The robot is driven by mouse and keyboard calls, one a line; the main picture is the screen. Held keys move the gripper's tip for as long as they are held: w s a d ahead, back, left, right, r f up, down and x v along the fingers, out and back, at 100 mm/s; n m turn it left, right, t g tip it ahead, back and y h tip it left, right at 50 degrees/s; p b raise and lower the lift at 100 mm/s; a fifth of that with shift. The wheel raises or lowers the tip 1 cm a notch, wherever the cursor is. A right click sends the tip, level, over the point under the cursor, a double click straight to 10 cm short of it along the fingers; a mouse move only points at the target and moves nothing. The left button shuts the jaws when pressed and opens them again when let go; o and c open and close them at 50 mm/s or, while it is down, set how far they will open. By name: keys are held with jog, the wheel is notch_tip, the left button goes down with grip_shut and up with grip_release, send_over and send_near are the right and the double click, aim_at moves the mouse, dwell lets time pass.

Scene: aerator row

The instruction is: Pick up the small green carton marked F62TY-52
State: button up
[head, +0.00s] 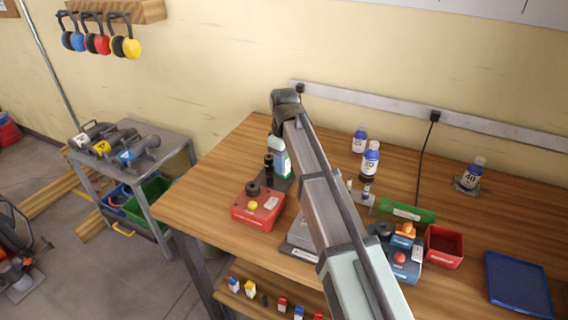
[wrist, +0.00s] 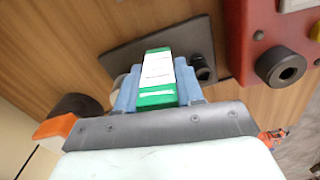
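The green carton (wrist: 158,78) with a white label shows in the middle of the wrist view. Its marking is too small to read. My gripper (wrist: 159,90) has its two blue-grey fingers on either side of the carton, and both appear to touch it. A dark plate (wrist: 122,58) lies on the wooden bench behind the carton. I cannot tell whether the carton rests on it. In the head view, the end of my arm is over the left part of the bench, and the carton cannot be clearly told apart there.
A red box with knobs (head: 257,209) stands close to my gripper. A cart (head: 180,146) stands left of the bench.

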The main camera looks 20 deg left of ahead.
jog(key=c, duration=0.5)
jog(key=shift+o, duration=0.2)
jog(key=shift+r, duration=0.1)
